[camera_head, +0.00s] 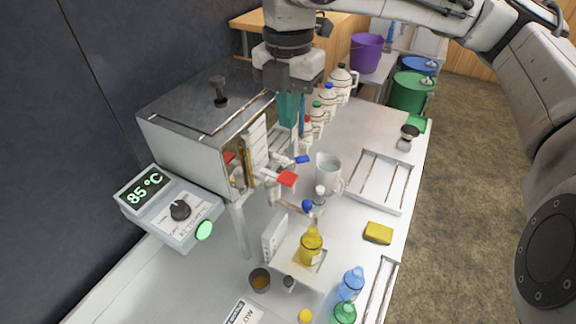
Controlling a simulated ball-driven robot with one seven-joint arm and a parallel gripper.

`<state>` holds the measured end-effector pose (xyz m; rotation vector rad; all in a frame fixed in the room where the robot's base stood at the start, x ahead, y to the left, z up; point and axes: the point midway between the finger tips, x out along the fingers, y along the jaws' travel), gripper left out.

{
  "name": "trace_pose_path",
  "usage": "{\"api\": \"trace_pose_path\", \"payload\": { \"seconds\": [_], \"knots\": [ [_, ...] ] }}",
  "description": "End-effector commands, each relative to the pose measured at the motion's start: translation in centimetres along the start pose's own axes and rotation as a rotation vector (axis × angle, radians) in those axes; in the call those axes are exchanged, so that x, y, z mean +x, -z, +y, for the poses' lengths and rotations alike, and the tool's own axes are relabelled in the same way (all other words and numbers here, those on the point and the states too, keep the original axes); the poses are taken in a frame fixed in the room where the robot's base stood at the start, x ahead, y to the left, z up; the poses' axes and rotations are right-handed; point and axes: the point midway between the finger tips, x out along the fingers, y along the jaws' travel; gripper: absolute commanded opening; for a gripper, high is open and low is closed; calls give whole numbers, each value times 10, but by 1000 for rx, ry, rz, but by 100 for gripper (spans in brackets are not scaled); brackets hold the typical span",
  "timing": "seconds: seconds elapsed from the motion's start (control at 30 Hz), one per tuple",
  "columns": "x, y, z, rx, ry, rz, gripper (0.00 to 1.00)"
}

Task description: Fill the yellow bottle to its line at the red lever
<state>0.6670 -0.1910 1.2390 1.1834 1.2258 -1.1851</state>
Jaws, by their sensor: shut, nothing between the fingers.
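The yellow bottle (311,246) stands upright on a pale square plate in front of the evaporator, near the middle of the picture. Its fill line and inside level are too small to read. The red lever (287,179) sticks out from the evaporator's (190,150) front, above and behind the bottle. My gripper (290,110) points down beside the evaporator's right side, farther back than the red lever and well apart from the bottle. It is shut and empty. Its teal fingers partly hide the white jugs behind.
A blue lever (302,159) sits behind the red one. A clear pitcher (328,172), yellow sponge (378,232), small cup (260,280), blue bottle (351,283) and green bottle (344,312) stand around. The control box (170,208) reads 85 °C. White jugs (328,97) line the back.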

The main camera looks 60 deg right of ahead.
Motion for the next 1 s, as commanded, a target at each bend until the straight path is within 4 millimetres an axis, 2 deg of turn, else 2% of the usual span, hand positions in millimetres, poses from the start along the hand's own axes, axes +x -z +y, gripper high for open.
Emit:
{"api": "trace_pose_path", "payload": {
  "seconds": [0.6,0.8,1.0],
  "knots": [
    [108,0,-1,-1,2,1,0],
    [128,0,0,0,1,1,0],
    [133,0,0,0,-1,0,0]
  ]
}}
